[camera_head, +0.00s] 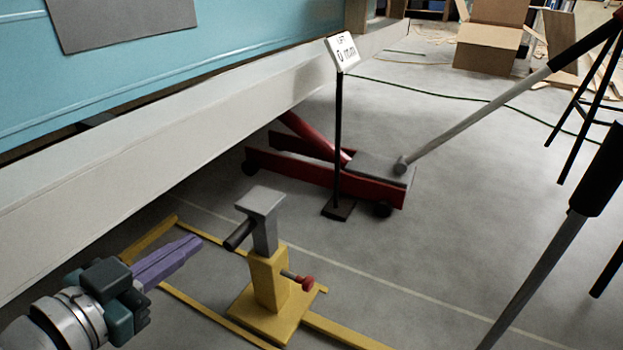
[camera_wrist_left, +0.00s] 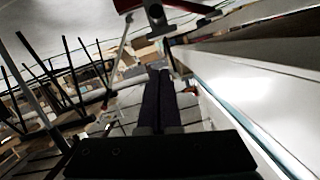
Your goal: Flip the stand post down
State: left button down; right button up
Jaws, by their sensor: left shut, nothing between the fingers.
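The stand (camera_head: 268,285) has a yellow base and sleeve on the floor, with a red-knobbed pin at its side. Its grey post (camera_head: 264,220) stands upright out of the sleeve, with a flat top plate and a dark cylindrical bar sticking out toward the left. My left gripper (camera_head: 197,241) is shut and empty, its purple fingers together, to the left of the post and apart from it in the head view. In the left wrist view, the dark fingers (camera_wrist_left: 160,76) lie side by side. My right gripper is not in view.
The camper's pale lower beam (camera_head: 180,140) runs above and left of the stand. A red floor jack (camera_head: 375,185) and a sign reading "LIFT 0 mm" (camera_head: 343,52) stand behind. A grey pole with a black grip (camera_head: 600,170) crosses the right.

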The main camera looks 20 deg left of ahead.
pick_arm(q)
jog(key=b, duration=0.7)
send_over(233, 244)
notch_tip(233, 244, down, 3)
jog(key=f+b, duration=0.3)
jog(key=shift+s+f, duration=0.15)
jog(key=shift+s, duration=0.05)
jog(key=shift+w, duration=0.15)
